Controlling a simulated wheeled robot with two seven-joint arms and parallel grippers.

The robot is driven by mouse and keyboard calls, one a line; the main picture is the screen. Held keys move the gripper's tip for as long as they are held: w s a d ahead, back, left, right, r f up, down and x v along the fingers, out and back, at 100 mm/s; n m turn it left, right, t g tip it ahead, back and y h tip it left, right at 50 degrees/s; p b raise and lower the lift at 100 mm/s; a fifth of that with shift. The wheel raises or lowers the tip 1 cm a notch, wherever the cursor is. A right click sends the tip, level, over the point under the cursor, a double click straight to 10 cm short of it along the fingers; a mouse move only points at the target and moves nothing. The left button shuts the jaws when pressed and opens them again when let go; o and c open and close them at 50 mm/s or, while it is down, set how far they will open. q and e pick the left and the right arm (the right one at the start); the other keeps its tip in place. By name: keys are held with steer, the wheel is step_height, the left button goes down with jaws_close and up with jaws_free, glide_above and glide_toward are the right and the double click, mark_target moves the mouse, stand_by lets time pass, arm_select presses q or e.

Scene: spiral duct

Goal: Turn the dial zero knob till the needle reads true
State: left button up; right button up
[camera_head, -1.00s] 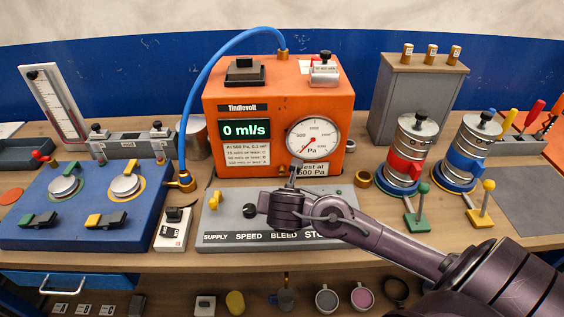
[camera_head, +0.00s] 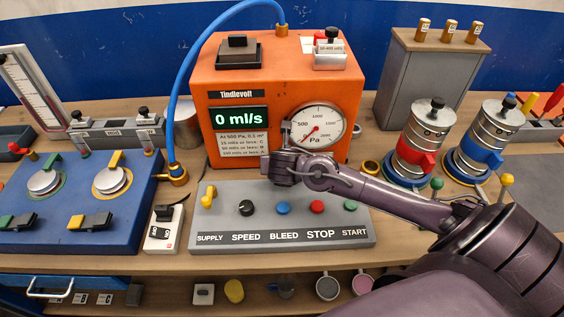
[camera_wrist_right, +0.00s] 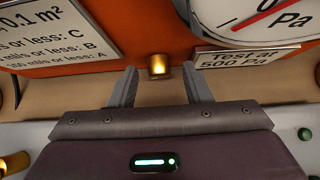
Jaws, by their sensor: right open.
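The round white dial (camera_head: 318,127) marked in Pa is on the front of the orange Tindlevolt box (camera_head: 270,70). Its red needle points to the lower left; the exact reading is too small to tell. A small brass knob (camera_wrist_right: 159,66) on the box front, below and left of the dial in the right wrist view, lies between my right gripper's fingertips, with a gap on each side. My right gripper (camera_wrist_right: 158,84) is open and empty, pointing at the box. In the head view the right gripper (camera_head: 286,134) covers the dial's lower left edge and hides the knob. My left gripper is not in view.
A grey control panel (camera_head: 220,222) with a yellow switch and several coloured buttons lies below my right wrist. A blue hose (camera_head: 181,95) arches left of the box. Red (camera_head: 416,140) and blue (camera_head: 485,140) canisters stand to the right, near my forearm.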

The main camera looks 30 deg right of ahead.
steer(key=shift+w+f, duration=0.1)
jaws_close()
steer(key=shift+d+t+y+p, duration=0.2)
steer(key=shift+t+y+p, duration=0.1)
steer(key=shift+y+p, duration=0.25)
steer(key=shift+m+y, duration=0.25)
steer(key=shift+m, duration=0.15)
steer(key=shift+s+d+f+m+t+y, duration=0.2)
steer(key=shift+m+t+y, duration=0.1)
steer(key=shift+t+y, duration=0.1)
steer(key=shift+m+t+y+b, duration=0.3)
steer(key=shift+t+y+b, duration=0.1)
steer(key=shift+b, duration=0.2)
steer(key=shift+r, duration=0.1)
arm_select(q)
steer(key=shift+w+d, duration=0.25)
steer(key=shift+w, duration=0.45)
